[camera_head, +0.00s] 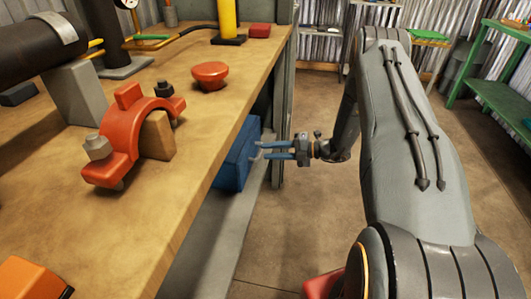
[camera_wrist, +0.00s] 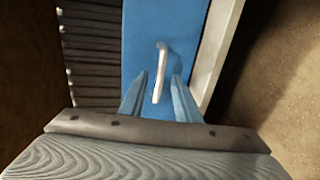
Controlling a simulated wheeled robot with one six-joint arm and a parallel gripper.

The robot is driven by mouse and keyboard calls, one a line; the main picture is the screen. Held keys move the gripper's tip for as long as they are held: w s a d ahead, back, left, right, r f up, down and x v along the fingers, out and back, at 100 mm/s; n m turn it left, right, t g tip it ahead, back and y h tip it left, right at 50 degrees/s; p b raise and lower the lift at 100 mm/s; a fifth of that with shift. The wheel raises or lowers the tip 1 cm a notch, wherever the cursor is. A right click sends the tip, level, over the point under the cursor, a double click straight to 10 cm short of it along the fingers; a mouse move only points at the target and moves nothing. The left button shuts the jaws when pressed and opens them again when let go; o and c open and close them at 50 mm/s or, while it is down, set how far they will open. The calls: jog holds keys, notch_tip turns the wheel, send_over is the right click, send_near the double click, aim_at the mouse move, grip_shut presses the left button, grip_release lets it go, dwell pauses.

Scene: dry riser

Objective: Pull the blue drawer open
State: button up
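The blue drawer (camera_head: 236,158) sits under the wooden workbench, its front facing the aisle. In the wrist view its blue front (camera_wrist: 190,25) fills the upper middle, with a pale bar handle (camera_wrist: 160,75) standing out from it. My gripper (camera_head: 268,151) is level with the drawer front, its blue fingers pointing at it. In the wrist view the open fingers (camera_wrist: 158,98) lie on either side of the handle, with a gap visible on both sides. The drawer's far side and inside are hidden by the bench top.
The workbench top (camera_head: 200,125) holds an orange clamp (camera_head: 125,135), a red knob-like part (camera_head: 210,74) and pipes. A grey bench leg (camera_head: 284,100) stands close to my gripper. Open floor (camera_head: 285,220) lies right of the bench. Green shelving (camera_head: 500,95) stands far right.

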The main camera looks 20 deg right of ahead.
jog(key=shift+x, duration=1.05)
grip_shut()
jog(key=shift+s, duration=0.1)
